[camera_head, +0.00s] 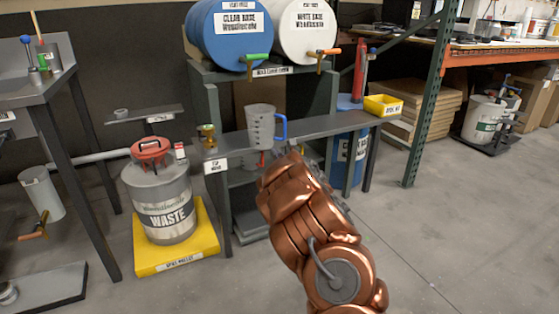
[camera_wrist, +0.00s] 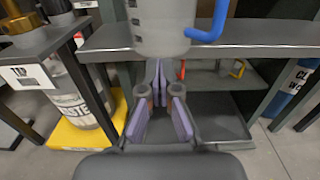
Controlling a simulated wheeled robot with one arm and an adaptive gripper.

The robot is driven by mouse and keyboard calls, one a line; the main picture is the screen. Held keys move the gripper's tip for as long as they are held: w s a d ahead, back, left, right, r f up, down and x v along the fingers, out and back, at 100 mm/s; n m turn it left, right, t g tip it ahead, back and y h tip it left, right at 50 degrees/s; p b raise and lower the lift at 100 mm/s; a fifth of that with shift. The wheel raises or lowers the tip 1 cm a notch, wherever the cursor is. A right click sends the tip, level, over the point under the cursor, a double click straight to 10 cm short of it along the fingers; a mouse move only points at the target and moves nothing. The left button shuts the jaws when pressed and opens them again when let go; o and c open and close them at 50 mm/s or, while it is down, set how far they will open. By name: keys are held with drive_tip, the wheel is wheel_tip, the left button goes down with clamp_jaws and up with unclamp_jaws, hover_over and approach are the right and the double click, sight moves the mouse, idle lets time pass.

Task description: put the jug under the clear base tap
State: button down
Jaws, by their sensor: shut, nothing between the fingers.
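The grey, marked jug (camera_head: 262,128) with a blue handle is upright at the grey bench shelf (camera_head: 325,124), below the drums. The clear base tap (camera_head: 258,60) is green, on the blue clear base drum (camera_head: 232,30), above and slightly left of the jug. In the wrist view the lower part of the jug (camera_wrist: 165,25) is at the top, ahead of my gripper (camera_wrist: 160,105), its top cut off. My gripper is shut and empty, apart from the jug. In the head view my copper arm largely hides it.
A white base drum (camera_head: 308,32) with an orange tap stands right of the blue one. A waste bin (camera_head: 160,205) stands on a yellow pallet (camera_head: 150,262) at left. A yellow tray (camera_head: 383,105) is at the shelf's right end. Floor at right is clear.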

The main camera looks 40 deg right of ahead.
sight(267, 145)
drive_tip(key=x, duration=0.2)
drive_tip(key=shift+w+d+f+b, duration=0.15)
drive_tip(key=shift+w+b, duration=0.1)
drive_tip(key=shift+b, duration=0.05)
drive_tip(key=shift+b+x, duration=0.35)
drive_tip(key=shift+x, duration=1.15)
